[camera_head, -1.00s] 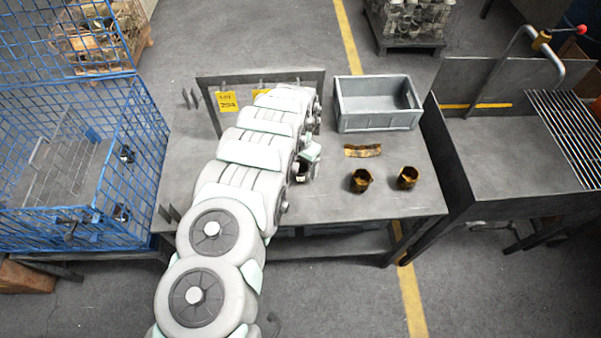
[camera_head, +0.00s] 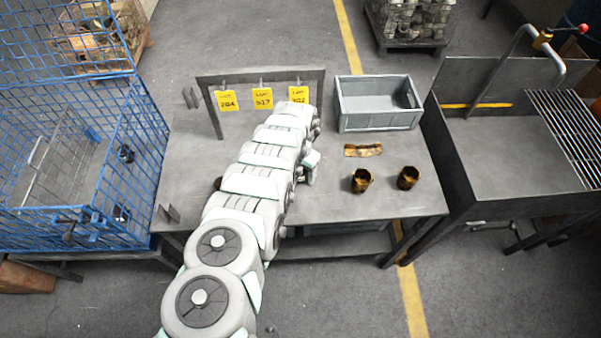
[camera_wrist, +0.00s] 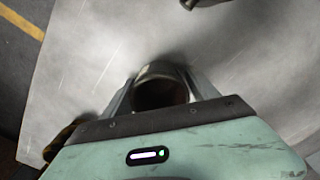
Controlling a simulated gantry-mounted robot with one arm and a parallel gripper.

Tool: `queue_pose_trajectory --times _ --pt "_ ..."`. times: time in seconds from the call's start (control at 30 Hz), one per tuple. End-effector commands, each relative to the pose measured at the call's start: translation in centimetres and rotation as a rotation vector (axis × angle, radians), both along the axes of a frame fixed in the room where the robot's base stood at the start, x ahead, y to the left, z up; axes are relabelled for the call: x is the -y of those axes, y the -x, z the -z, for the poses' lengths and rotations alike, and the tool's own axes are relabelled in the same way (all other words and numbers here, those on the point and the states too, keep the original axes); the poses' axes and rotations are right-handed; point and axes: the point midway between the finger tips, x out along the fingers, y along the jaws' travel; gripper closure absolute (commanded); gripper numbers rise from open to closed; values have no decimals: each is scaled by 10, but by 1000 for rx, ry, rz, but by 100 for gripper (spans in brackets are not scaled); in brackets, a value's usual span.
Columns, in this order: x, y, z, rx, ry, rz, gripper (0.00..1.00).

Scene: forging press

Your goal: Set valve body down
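In the wrist view, my gripper (camera_wrist: 160,88) has a finger on each side of a round, hollow piece with a dark brown inside and a greyish rim, which I take as the valve body (camera_wrist: 160,93). Both fingers appear to touch its sides. Bare grey metal tabletop lies beyond it; whether the piece rests on it or hangs just above, I cannot tell. In the head view my arm hides the gripper and this piece. Two brass-brown hollow bodies (camera_head: 361,181) (camera_head: 408,178) stand upright on the right of the table (camera_head: 330,205).
A curved brass piece (camera_head: 363,150) lies near a grey bin (camera_head: 378,122). A rack with yellow lot tags (camera_head: 263,98) stands at the back. A brown thing (camera_head: 217,183) shows partly left of my arm. A blue cage (camera_head: 80,190) is at left, a metal bench (camera_head: 510,150) at right.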

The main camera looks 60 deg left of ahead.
Motion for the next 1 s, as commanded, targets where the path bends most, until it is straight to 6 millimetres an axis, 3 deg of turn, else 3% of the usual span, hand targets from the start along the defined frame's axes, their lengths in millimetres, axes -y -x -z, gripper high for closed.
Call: queue_pose_trajectory --times 0.8,1.0 --pt "0 0 0 0 0 0 99" --pt "0 0 0 0 0 0 100"
